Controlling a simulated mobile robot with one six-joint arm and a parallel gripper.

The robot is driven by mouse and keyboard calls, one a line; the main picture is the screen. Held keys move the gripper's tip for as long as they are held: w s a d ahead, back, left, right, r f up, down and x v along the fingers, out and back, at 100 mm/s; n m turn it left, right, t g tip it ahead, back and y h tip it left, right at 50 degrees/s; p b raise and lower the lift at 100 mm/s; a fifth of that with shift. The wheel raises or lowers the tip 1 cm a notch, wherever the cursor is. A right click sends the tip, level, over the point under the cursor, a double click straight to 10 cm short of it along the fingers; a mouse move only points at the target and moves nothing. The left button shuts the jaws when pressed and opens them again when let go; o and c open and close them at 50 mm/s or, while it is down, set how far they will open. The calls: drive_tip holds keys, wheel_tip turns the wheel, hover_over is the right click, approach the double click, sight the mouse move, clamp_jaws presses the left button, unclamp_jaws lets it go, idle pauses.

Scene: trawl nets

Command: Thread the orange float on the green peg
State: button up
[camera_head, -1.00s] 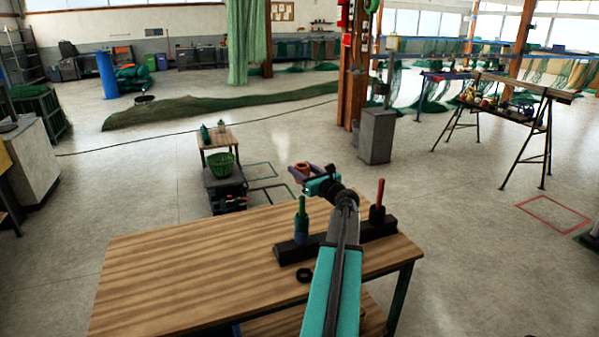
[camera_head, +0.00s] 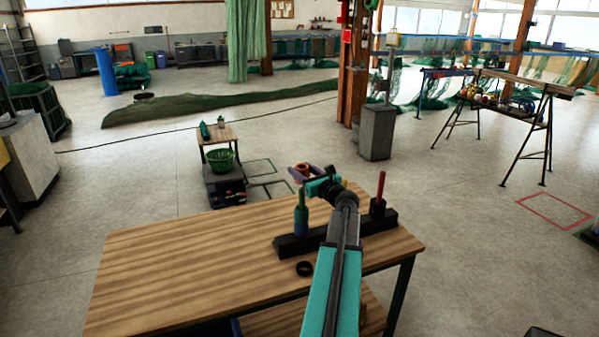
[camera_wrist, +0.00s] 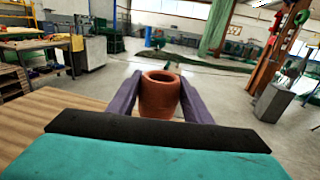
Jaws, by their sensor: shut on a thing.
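My gripper (camera_head: 300,173) is shut on the orange float (camera_wrist: 160,94), a ring with an open hole facing up. In the wrist view the float sits between the two purple fingers. In the head view the float shows small (camera_head: 304,169), in the air above and a little beyond the green peg. The green peg (camera_head: 301,197) stands upright on the left part of a dark base block (camera_head: 291,247), with green and blue pieces stacked around its lower part. A red peg (camera_head: 381,187) stands at the right part of the block.
The block stands on a wooden table (camera_head: 180,265). A black ring (camera_head: 304,268) lies in front of the block. The table's left side is clear. Beyond it, a small stand (camera_head: 217,135) stands behind a green basket (camera_head: 221,160).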

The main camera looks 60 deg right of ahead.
drive_tip(key=shift+f+b, duration=2.3)
drive_tip(key=shift+f, duration=1.05)
drive_tip(key=o, duration=1.1)
drive_tip(key=shift+o, duration=0.2)
drive_tip(key=b+v, duration=0.3)
drive_tip(key=v, duration=1.1)
